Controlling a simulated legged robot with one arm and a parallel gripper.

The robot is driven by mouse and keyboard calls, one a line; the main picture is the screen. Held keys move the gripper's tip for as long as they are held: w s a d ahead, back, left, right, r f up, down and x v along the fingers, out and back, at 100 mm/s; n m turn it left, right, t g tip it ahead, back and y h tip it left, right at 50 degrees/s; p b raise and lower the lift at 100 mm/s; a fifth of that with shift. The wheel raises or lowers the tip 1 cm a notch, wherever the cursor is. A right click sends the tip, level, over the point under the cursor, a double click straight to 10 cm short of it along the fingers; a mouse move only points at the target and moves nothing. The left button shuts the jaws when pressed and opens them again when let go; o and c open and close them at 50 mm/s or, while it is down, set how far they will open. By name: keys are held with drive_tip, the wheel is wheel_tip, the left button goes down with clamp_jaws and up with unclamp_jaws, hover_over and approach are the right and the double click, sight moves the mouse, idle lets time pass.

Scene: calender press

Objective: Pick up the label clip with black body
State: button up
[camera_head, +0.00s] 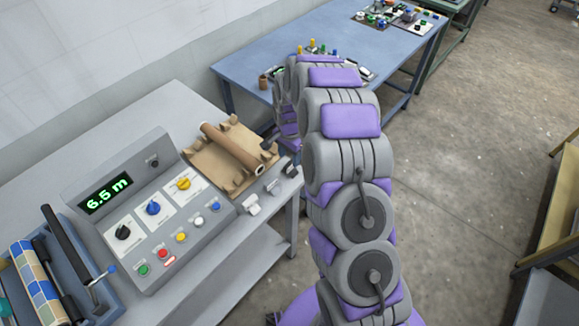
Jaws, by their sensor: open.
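Several small clip-like pieces sit in a row along the right edge of the grey table. The one nearest my gripper, a dark clip (291,170), looks black-bodied, but it is small and partly shaded. Beside it are a grey clip (272,187) and a white clip (251,206). My arm arches up and bends down at its far end. My gripper (270,142) is open, near the table's far right corner, just above and beyond the dark clip. My own links partly hide it, and I see no contact with the clip.
A brown roll (232,150) lies on a cardboard cradle (205,162) left of my gripper. A control console (150,215) reading "6.5 m" and a blue tray (75,240) with a patterned roll stand nearer. A blue table (240,62) with small parts stands behind.

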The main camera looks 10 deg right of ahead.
sight(290, 163)
wheel_tip(290, 163, down, 5)
drive_tip(key=shift+f, duration=0.1)
idle(0.3)
drive_tip(key=shift+s, duration=0.1)
drive_tip(key=c, duration=1)
